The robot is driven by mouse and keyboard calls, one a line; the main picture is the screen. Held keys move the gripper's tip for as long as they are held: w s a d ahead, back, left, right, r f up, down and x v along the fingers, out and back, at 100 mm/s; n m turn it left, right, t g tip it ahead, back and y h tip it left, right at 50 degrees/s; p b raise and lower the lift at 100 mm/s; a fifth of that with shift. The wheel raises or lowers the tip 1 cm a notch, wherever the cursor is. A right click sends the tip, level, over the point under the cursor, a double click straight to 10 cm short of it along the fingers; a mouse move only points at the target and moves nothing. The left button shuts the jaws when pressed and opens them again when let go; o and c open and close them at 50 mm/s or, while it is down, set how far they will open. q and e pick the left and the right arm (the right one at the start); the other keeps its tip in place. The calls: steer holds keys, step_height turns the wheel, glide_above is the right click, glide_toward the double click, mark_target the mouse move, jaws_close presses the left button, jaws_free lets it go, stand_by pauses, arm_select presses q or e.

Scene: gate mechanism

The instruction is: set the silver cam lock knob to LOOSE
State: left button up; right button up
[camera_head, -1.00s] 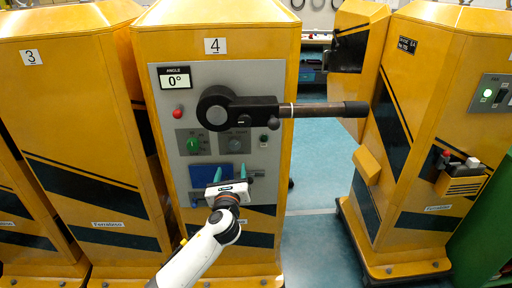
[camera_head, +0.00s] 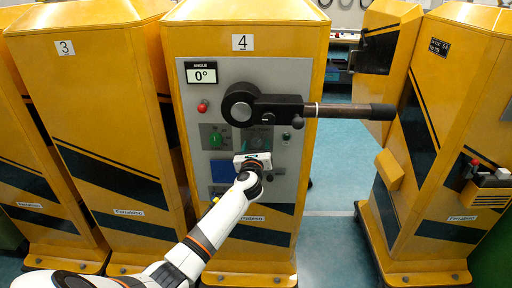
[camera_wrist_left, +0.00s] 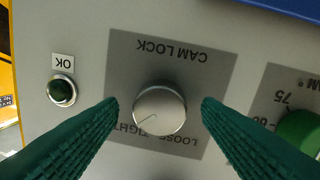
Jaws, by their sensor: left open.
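The silver cam lock knob (camera_wrist_left: 159,108) sits on a grey CAM LOCK plate (camera_wrist_left: 125,60), which appears upside down in the left wrist view. The line on its face points to the lower left, toward the TIGHT lettering; LOOSE (camera_wrist_left: 180,141) is at the lower right. My left gripper (camera_wrist_left: 160,104) is open, with its green ribbed fingers on either side of the knob and visible gaps between. In the head view my left gripper (camera_head: 257,143) is at the panel of cabinet 4, and its fingers largely hide the knob. My right gripper is not in view.
A black arm with a long handle (camera_head: 345,111) juts right above my left gripper. A green knob (camera_wrist_left: 300,130) is beside the plate, and a green OK button (camera_wrist_left: 62,91) is on its other side. The display (camera_head: 202,73) reads 0°. A red knob (camera_head: 202,106) is at upper left.

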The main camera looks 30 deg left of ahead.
arm_select(q)
steer(key=c, duration=1)
steer(key=shift+f+n, duration=0.1)
steer(key=shift+n, duration=0.2)
steer(key=n+b, duration=0.2)
steer(key=shift+f+n, duration=0.1)
steer(key=shift+n, duration=0.3)
steer(key=n+b, duration=0.3)
steer(key=n, duration=0.2)
steer(key=shift+d+n+y, duration=0.1)
steer(key=shift+n+y, duration=0.2)
steer(key=shift+n, duration=0.1)
steer(key=n+b, duration=0.3)
steer(key=n, duration=0.2)
steer(key=shift+n, duration=0.3)
steer(key=shift+n+y+b, duration=0.3)
steer(key=shift+n+b, duration=0.8)
steer(key=shift+n, duration=0.8)
